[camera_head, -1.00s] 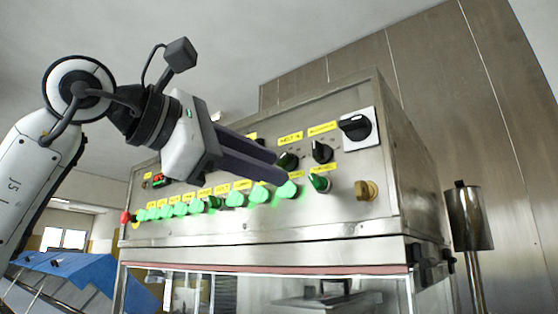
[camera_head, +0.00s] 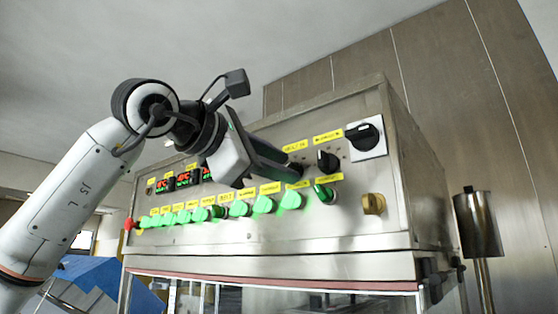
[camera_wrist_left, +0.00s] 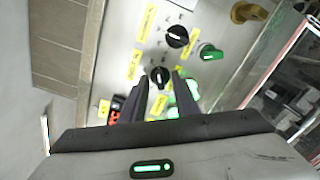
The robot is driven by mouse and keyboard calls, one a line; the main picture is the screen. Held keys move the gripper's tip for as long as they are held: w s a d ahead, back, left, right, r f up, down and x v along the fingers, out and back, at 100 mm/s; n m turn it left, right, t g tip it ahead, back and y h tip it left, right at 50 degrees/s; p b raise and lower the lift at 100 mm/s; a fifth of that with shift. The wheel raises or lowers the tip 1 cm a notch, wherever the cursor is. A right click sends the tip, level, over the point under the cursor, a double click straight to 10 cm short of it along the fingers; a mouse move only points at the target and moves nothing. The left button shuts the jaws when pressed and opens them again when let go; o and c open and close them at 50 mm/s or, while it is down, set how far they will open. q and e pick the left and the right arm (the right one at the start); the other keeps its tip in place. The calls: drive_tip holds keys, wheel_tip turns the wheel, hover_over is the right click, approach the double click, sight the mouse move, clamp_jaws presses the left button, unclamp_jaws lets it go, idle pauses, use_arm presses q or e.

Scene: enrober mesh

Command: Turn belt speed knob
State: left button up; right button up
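A steel control panel (camera_head: 220,225) carries a row of black knobs on its right half. My left gripper (camera_head: 292,172) reaches in from the left, its fingertips at the left knob of the row, under a yellow label (camera_head: 295,146) too small to read surely. In the left wrist view this black knob (camera_wrist_left: 159,77) with a white pointer line lies between the two dark fingertips (camera_wrist_left: 157,83). The fingers are apart, with a gap on both sides of the knob. In the head view the fingers largely hide it. My right gripper is not in view.
Close by are another black knob (camera_head: 328,161), a green selector (camera_head: 324,193), a large black switch (camera_head: 363,134) and a brass knob (camera_head: 373,204). Lit green buttons (camera_head: 264,204) run below the fingers. A red emergency button (camera_head: 130,224) sits at the far left.

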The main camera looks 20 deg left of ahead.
use_arm(q)
drive_tip(key=shift+c, duration=0.4)
clamp_jaws()
drive_tip(key=shift+n, duration=0.3)
drive_tip(key=shift+n+b, duration=1.2)
drive_tip(key=shift+n, duration=4.3)
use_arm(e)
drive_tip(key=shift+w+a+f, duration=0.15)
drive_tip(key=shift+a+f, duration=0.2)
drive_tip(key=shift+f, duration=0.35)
use_arm(q)
drive_tip(key=shift+o, duration=0.4)
unclamp_jaws()
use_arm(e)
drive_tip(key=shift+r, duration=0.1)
